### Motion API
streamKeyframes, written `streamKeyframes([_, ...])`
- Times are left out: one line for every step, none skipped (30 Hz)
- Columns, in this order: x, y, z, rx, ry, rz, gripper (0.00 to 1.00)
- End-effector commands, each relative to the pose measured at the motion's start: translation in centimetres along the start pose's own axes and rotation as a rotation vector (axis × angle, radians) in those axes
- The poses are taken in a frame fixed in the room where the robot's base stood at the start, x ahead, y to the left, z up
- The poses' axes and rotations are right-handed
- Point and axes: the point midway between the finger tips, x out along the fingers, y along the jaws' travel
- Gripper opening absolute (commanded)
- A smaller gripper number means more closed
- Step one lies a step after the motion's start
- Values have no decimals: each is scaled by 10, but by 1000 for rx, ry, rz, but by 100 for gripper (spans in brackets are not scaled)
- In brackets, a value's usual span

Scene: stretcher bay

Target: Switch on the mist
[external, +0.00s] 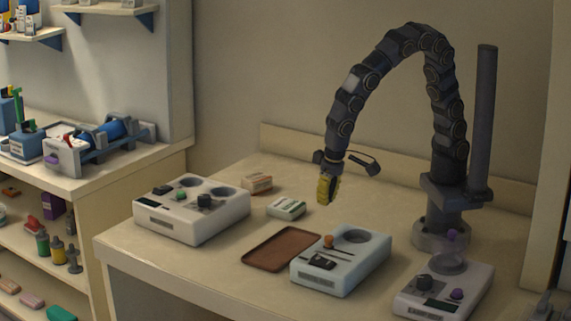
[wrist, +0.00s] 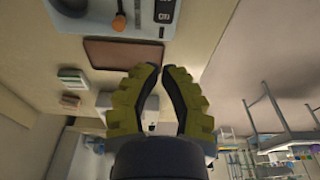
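No label I can read names the mist. A white-blue unit (external: 341,262) in the middle of the bench has an orange knob (external: 328,241), a slider slot, a dark switch panel (external: 321,261) and a round recess. It also shows at the top of the wrist view (wrist: 141,15), with its orange knob (wrist: 118,22). A right unit (external: 445,287) has a black dial, a purple knob and a clear bowl. A left unit (external: 190,215) has two recesses, a green knob and a black dial. My yellow-fingered gripper (external: 328,200) hangs above the bench behind the tray, touching no unit; its fingertips (wrist: 161,68) nearly meet and hold nothing visible.
A brown tray (external: 281,248) lies empty between the left and middle units. Two small boxes, one orange-white (external: 257,184) and one green-white (external: 286,208), lie behind it. A side counter and stocked shelves stand at the left. The bench behind the middle unit is clear.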

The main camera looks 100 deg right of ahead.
Motion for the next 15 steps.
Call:
streamKeyframes([0,0,0,0,0,0,0])
streamKeyframes([0,0,0,0,0,0,0])
streamKeyframes([0,0,0,0,0,1,0])
streamKeyframes([1,0,0,0,0,1,0])
streamKeyframes([2,0,0,-1,0,1,0])
streamKeyframes([4,1,0,-1,-1,2,0])
streamKeyframes([6,1,0,-1,-1,3,0])
streamKeyframes([9,1,0,-1,-2,4,0])
streamKeyframes([14,1,0,-1,-2,5,0])
streamKeyframes([19,1,0,-2,-2,6,0])
streamKeyframes([24,1,0,-2,-2,5,0])
streamKeyframes([33,1,0,-2,-3,6,0])
streamKeyframes([39,2,0,-1,-4,8,0])
streamKeyframes([46,2,1,-1,-5,9,0])
streamKeyframes([54,2,1,0,-4,6,0])
